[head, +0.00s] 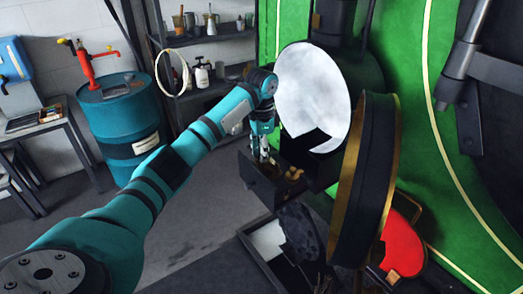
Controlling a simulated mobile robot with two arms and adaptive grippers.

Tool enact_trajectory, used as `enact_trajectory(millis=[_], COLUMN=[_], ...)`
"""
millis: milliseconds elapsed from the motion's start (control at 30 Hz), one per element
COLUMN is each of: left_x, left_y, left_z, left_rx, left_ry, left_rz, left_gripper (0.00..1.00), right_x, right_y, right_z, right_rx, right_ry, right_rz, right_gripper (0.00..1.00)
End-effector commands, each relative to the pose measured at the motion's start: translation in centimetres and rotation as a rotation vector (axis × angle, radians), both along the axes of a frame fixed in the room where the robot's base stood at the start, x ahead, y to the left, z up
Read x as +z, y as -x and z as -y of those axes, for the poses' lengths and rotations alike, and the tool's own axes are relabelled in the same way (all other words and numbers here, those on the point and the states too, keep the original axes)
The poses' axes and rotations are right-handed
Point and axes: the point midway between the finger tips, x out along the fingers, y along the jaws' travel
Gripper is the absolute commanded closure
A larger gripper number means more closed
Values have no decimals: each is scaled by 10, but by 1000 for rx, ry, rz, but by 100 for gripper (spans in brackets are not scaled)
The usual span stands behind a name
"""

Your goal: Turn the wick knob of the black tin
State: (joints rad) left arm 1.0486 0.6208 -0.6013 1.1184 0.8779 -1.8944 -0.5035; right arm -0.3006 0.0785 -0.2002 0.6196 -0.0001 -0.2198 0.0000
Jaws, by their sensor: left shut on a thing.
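The black tin (262,188) is a dark open-topped box below the round white reflector, in the middle of the head view. Small brass parts (293,174) show at its right side. My left gripper (264,158) points down at the top of the tin, just left of these brass parts. It is shut on a small part there, which looks like the wick knob; the fingers largely hide it. My right gripper is not in view.
The white reflector (310,88) stands close behind my left gripper. A black and brass round lamp rim (365,175) stands to the right, before the green tram side (425,120). An open toolbox (268,240) lies below. A blue drum (122,118) stands at the left.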

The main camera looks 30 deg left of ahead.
Motion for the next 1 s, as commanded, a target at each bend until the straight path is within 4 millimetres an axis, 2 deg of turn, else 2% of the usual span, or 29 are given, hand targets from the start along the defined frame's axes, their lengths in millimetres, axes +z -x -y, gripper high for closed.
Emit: enact_trajectory(millis=[500,1000], left_x=[0,0], left_y=[0,0], left_z=[0,0], left_rx=[-403,-521], left_ry=[0,0], left_rz=[0,0], left_gripper=[100,100], right_x=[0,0], right_y=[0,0], right_z=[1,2], right_rx=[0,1], right_ry=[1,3], right_rz=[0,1], right_gripper=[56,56])
